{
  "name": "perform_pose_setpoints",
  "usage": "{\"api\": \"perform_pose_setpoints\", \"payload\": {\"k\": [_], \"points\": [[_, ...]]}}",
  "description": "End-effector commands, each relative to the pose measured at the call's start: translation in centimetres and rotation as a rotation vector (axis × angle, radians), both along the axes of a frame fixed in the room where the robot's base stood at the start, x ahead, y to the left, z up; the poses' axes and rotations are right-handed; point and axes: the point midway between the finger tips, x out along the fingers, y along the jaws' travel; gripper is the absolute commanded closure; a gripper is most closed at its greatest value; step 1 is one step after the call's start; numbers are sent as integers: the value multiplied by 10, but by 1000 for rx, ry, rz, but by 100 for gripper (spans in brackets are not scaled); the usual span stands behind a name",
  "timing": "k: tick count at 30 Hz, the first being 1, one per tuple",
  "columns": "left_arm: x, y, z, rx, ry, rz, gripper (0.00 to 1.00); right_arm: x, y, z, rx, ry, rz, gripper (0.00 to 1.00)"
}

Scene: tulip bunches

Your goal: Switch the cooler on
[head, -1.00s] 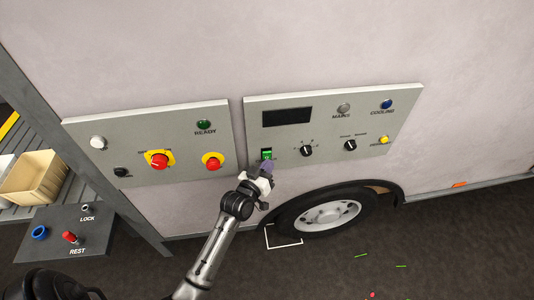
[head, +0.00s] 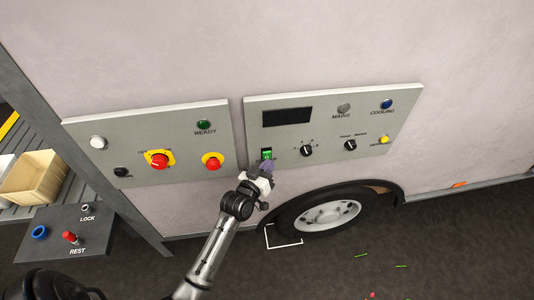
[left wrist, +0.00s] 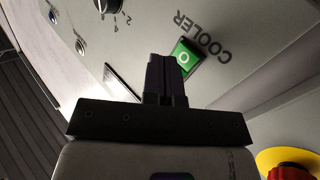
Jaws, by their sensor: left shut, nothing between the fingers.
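The cooler switch is a green rocker (head: 266,154) at the lower left of the right-hand panel (head: 378,113). In the left wrist view the rocker (left wrist: 184,58) shows an "O" mark, beside the word COOLER. My left gripper (head: 266,167) is shut and empty, just below the rocker in the head view. In the left wrist view its fingertips (left wrist: 166,60) are right beside the rocker and cover part of its edge. I cannot tell whether they touch it. The COOLING lamp (head: 386,104) is dark blue. My right gripper is not in view.
The right panel also has a dark display (head: 287,116), a MAINS lamp (head: 343,109), two black knobs and a yellow button (head: 384,140). The left panel has red buttons on yellow (head: 159,160). A wheel (head: 328,214) is below. A shelf with a beige bin (head: 36,178) stands left.

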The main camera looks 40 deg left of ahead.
Motion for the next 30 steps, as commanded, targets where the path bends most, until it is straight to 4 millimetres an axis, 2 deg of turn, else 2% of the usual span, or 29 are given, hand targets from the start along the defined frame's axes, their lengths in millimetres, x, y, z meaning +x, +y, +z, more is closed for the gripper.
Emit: {"api": "perform_pose_setpoints", "payload": {"k": [30], "points": [[5,7,4,1,0,0,100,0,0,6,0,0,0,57]]}}
